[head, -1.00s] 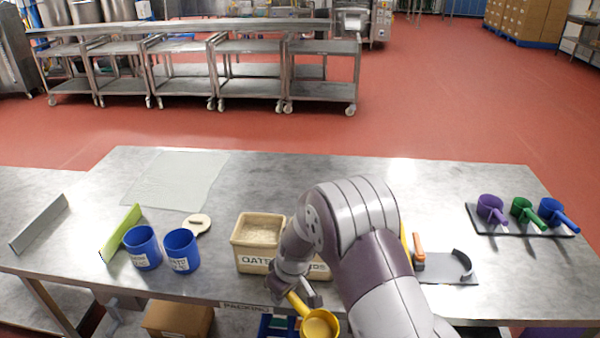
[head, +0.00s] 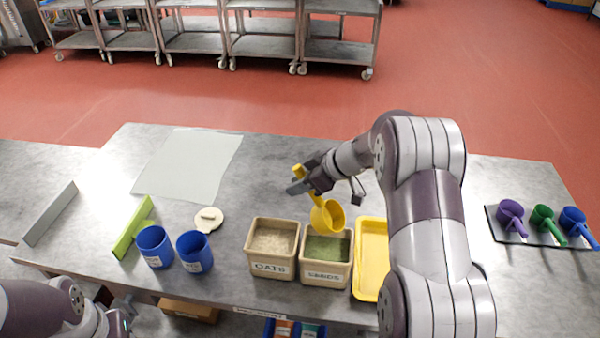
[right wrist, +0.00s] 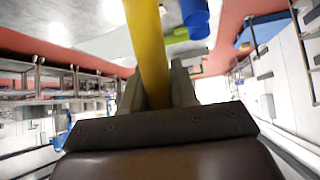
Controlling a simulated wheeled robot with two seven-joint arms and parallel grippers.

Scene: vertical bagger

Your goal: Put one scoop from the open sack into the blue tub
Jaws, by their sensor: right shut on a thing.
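My right gripper (head: 299,184) is shut on the handle of a yellow scoop (head: 326,216). In the head view the scoop's cup appears above the back edge of the seeds bin (head: 326,273); it looks tilted, and no load shows in it. The right wrist view shows the yellow handle (right wrist: 148,50) between the fingers. The oats bin (head: 271,268) stands left of the seeds bin, open and filled with pale grain. Two blue tubs (head: 154,246) (head: 194,252) stand upright further left. I see no sack. My left arm shows at the lower left, its gripper out of sight.
A yellow tray (head: 371,260) lies right of the bins. A round pale lid (head: 208,219) and a green angled piece (head: 131,232) lie near the tubs. Purple, green and blue scoops rest on a dark mat (head: 540,238) at far right. A clear sheet (head: 187,165) lies at back left.

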